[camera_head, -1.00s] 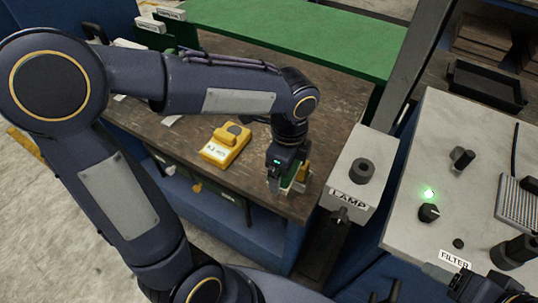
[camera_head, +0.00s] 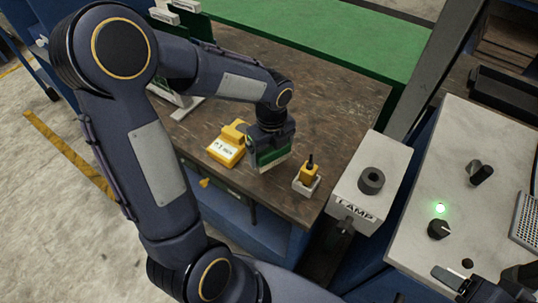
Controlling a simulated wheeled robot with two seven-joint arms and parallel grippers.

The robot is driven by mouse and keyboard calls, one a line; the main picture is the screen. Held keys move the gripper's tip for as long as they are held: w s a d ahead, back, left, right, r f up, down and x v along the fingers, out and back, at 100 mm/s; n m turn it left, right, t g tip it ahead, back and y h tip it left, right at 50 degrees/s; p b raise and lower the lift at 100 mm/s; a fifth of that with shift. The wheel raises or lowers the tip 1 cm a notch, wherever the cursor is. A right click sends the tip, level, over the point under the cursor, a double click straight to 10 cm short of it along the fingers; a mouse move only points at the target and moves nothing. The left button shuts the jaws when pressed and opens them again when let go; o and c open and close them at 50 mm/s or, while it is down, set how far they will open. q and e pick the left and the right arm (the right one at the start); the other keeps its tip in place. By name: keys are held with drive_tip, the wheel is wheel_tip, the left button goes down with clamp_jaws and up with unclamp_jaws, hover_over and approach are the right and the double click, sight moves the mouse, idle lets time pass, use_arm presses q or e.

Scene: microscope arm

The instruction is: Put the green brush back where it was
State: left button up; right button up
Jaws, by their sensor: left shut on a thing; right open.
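My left gripper (camera_head: 268,142) is shut on the green brush (camera_head: 266,156), whose pale lower edge faces down. It holds the brush over the front part of the dark wooden bench top (camera_head: 345,105), between the yellow box and the small white holder. Whether the brush touches the bench I cannot tell. My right gripper (camera_head: 485,284) is only partly in view at the bottom right, over the front of the grey panel; it is open and appears empty.
A yellow labelled box (camera_head: 226,149) is left of the brush. A yellow tool (camera_head: 309,172) stands in a small white holder (camera_head: 305,187) at the bench's front right. The LAMP box (camera_head: 368,190) and grey control panel (camera_head: 425,190) are further right.

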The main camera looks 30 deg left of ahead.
use_arm(q)
drive_tip(key=shift+w+a+f, duration=0.25)
drive_tip(key=shift+a+f, duration=0.1)
drive_tip(key=shift+f, duration=0.2)
drive_tip(key=shift+w+a+f, duration=0.1)
drive_tip(key=shift+a+f, duration=0.1)
drive_tip(key=shift+f, duration=1.6)
drive_tip(key=shift+f, duration=0.2)
drive_tip(key=o, duration=0.6)
drive_tip(key=shift+r, duration=0.15)
